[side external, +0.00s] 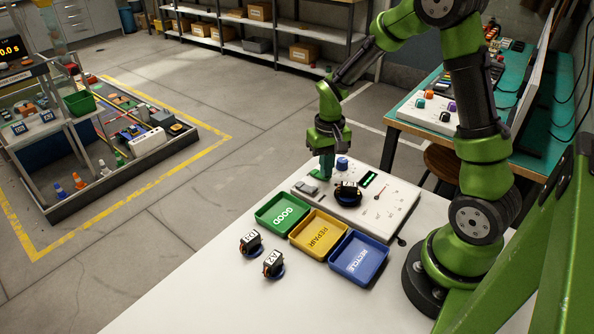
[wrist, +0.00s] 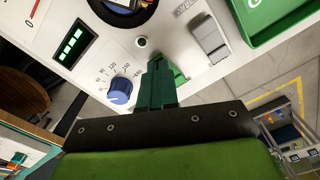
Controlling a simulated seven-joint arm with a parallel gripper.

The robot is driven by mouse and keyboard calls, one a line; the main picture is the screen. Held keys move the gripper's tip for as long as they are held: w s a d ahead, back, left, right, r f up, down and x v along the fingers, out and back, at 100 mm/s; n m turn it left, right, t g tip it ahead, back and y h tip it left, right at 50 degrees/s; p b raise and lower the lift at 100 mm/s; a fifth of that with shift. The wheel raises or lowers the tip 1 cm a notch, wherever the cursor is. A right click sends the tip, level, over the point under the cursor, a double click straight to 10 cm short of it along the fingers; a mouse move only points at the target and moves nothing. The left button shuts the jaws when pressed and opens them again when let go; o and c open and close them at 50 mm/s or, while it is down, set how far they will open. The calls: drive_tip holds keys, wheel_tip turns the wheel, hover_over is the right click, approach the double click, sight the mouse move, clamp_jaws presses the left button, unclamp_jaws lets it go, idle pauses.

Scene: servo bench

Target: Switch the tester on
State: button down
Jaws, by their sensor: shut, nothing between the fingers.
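The tester (side external: 382,213) is a white panel on the white table, under my gripper. In the wrist view its face shows a grey rocker switch (wrist: 210,40), a small round dark-centred part (wrist: 141,42), a blue knob (wrist: 121,91) with a numbered scale, and a display (wrist: 71,45) with green bars. My gripper (side external: 326,175) is shut and empty, pointing down over the tester's far left edge. In the wrist view my gripper (wrist: 163,66) appears between the knob and the rocker switch. I cannot tell whether the fingertips touch the panel.
Green GOOD (side external: 282,230), yellow REPAIR (side external: 301,241) and blue RECYCLE (side external: 343,277) trays stand along the tester's front. Two labelled servos, one here (side external: 250,243) and one here (side external: 273,264), stand left of the trays.

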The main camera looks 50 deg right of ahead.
drive_tip(key=shift+f, duration=0.25)
drive_tip(key=shift+r, duration=3.55)
drive_tip(key=s+a+r+n+t+y, duration=0.2)
drive_tip(key=s+a+r+t, duration=0.5)
drive_tip(key=s+a+r, duration=0.4)
wheel_tip(320, 180, up, 3)
drive_tip(key=shift+s+a+f, duration=0.1)
drive_tip(key=shift+s+a, duration=0.15)
drive_tip(key=shift+a, duration=0.65)
